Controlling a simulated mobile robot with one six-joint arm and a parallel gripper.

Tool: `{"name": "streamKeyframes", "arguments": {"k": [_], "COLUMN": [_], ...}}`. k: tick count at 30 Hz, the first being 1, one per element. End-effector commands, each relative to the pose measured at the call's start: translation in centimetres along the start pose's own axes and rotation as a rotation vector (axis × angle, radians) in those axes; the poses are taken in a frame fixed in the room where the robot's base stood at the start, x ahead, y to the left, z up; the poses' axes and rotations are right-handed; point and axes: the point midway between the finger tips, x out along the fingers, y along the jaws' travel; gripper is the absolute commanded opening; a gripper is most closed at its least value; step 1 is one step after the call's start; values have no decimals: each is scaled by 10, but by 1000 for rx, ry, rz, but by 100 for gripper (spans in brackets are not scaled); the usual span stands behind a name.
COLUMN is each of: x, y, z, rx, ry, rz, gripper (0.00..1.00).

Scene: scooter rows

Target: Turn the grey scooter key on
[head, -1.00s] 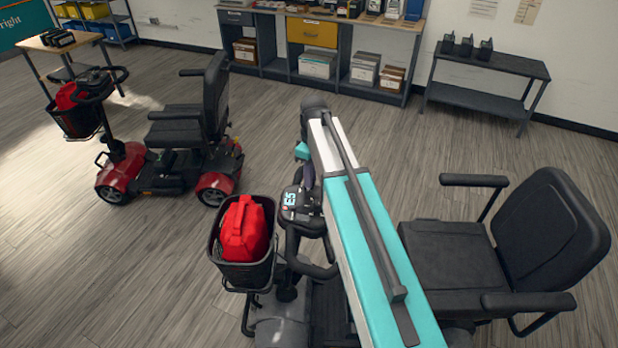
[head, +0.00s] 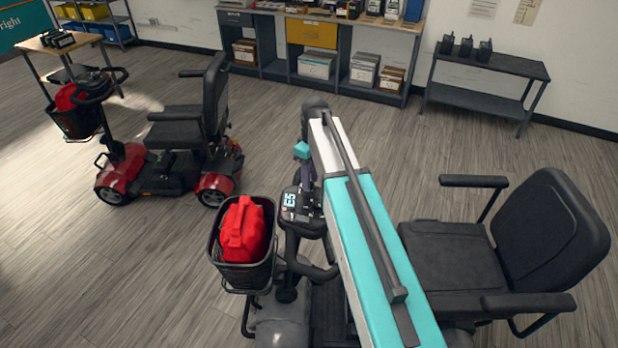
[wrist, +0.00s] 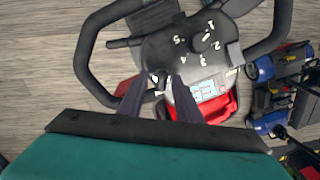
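The grey scooter (head: 282,333) stands in front of me, its tiller console (head: 300,212) partly hidden by my arm in the head view. The console (wrist: 225,60) fills the middle of the wrist view, with a numbered dial (wrist: 208,28) and a lit display (wrist: 207,90) that seems to read E5. A small dark key switch (wrist: 159,77) with pale marks sits at the console's near left. My gripper (wrist: 155,82) is over the console with its two fingers apart, on either side of the key area. I cannot tell whether a finger touches the key.
The black handlebar loop (wrist: 90,50) curves around the console. The seat (head: 455,255) is at right. A red scooter (head: 170,150) stands at left. Floor between them is clear.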

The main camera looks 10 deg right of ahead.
Motion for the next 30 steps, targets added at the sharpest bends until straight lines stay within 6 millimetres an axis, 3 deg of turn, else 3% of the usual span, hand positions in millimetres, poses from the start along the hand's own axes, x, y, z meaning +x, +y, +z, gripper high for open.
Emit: {"name": "streamKeyframes", "arguments": {"k": [14, 30], "x": [-12, -71], "y": [0, 1], "z": [-1, -1], "rx": [-2, -1], "ry": [1, 0], "rz": [-1, -1], "gripper": [31, 31]}}
